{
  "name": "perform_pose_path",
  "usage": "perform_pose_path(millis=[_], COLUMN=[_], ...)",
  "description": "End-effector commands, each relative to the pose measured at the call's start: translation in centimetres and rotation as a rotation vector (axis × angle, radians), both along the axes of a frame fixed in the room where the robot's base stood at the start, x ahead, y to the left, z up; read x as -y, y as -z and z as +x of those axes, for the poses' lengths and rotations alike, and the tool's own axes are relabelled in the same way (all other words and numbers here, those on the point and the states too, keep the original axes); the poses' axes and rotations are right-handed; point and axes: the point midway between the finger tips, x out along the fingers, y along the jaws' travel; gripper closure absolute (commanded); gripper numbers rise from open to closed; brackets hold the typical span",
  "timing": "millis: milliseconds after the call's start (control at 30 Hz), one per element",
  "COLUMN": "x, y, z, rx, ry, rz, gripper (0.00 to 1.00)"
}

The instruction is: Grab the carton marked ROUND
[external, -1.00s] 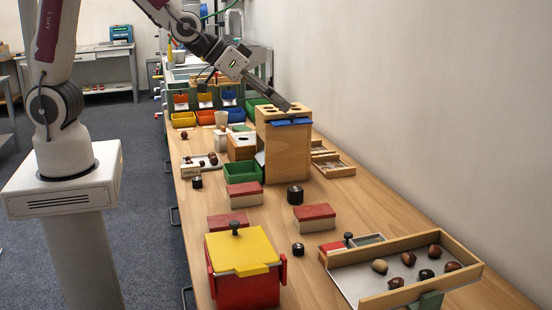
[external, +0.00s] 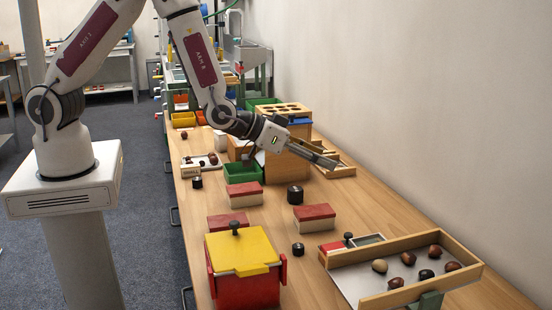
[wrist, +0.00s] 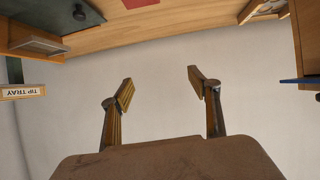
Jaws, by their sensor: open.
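Several small red-topped cartons with pale sides lie on the bench in the external view: one by the green bin (external: 243,189), one at centre right (external: 314,212), and one behind the yellow-lidded box (external: 228,221). No marking ROUND can be read on any of them, so I cannot tell which is that carton. My gripper (external: 328,160) is open and empty, above the bench near the wooden holed stand, up and behind the centre-right carton. In the wrist view my gripper (wrist: 160,84) has its fingers apart, with the plain wall beyond. A red patch (wrist: 140,3) shows at the top edge.
A red box with a yellow lid (external: 240,250) stands at the front. A wooden-rimmed tray (external: 355,284) with several chestnuts is at front right. The wooden holed stand (external: 270,108) and the green bin (external: 238,179) are behind. Small black knobs (external: 295,194) stand between the cartons.

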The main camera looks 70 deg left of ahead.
Motion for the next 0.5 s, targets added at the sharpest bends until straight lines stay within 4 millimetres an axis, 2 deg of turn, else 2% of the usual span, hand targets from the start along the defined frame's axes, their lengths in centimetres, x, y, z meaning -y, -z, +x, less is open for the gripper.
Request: perform_pose_path(millis=[33, 200, 500], x=[0.3, 1.0, 1.5], y=[1.1, 3.6, 6.1], z=[0.1, 0.4, 0.5], rx=[0.007, 0.048, 0.097], ry=[0.0, -0.005, -0.01], rz=[0.006, 0.026, 0.049], gripper=[0.39, 0.39, 0.39])
